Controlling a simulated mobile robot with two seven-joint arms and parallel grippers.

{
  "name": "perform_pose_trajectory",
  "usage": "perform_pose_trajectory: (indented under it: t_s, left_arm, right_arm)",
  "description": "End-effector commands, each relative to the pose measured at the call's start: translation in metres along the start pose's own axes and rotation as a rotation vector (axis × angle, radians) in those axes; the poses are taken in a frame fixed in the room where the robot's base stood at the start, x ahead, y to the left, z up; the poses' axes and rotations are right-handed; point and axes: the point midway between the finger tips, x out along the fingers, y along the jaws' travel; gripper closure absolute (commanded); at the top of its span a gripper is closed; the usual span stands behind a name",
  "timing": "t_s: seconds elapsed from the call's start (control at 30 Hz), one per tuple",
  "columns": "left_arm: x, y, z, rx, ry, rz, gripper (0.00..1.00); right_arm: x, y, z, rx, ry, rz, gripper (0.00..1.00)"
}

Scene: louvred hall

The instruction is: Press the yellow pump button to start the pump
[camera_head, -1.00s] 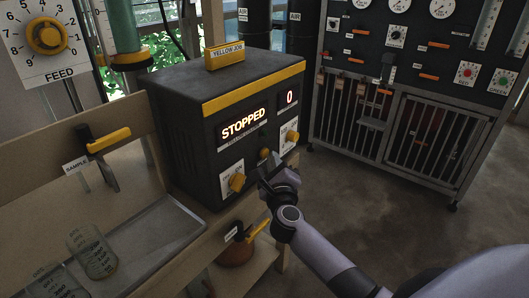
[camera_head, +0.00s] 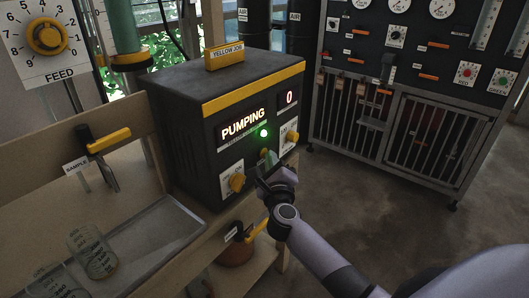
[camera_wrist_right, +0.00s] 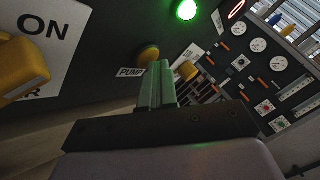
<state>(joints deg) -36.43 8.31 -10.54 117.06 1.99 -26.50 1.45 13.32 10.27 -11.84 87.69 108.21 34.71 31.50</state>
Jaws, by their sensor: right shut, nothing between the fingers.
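The black pump box with yellow trim (camera_head: 190,110) stands on the bench. Its lit display (camera_head: 243,123) reads PUMPING, and a green lamp (camera_head: 263,133) glows beside it. The lamp also shows in the right wrist view (camera_wrist_right: 187,9). The round yellow pump button (camera_wrist_right: 148,53) is on the front panel, by a partly covered PUMP label (camera_wrist_right: 130,72). My right gripper (camera_head: 269,159) is at the panel, shut and empty. In the wrist view its green fingertips (camera_wrist_right: 157,66) are just below the button; I cannot tell whether they touch it. My left gripper is not in view.
Yellow knobs (camera_head: 237,182) and (camera_head: 291,136) flank the button. A yellow-handled valve (camera_head: 257,230) is below the box. Glass beakers (camera_head: 92,252) and a sample tap (camera_head: 108,141) are at left. A caged control panel (camera_head: 420,130) stands behind, with open floor before it.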

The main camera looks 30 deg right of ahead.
Motion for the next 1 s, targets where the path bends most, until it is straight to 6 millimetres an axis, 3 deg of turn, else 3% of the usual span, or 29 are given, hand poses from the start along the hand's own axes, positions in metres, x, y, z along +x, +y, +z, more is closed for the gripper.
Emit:
perform_pose_trajectory:
  t_s: [0.5, 1.0]
  left_arm:
    - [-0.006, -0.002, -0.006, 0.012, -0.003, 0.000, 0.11]
    - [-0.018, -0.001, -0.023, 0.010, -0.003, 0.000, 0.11]
  right_arm:
    - [-0.007, -0.006, -0.003, 0.001, -0.002, 0.001, 1.00]
    - [-0.041, -0.031, -0.028, -0.001, -0.001, 0.000, 1.00]
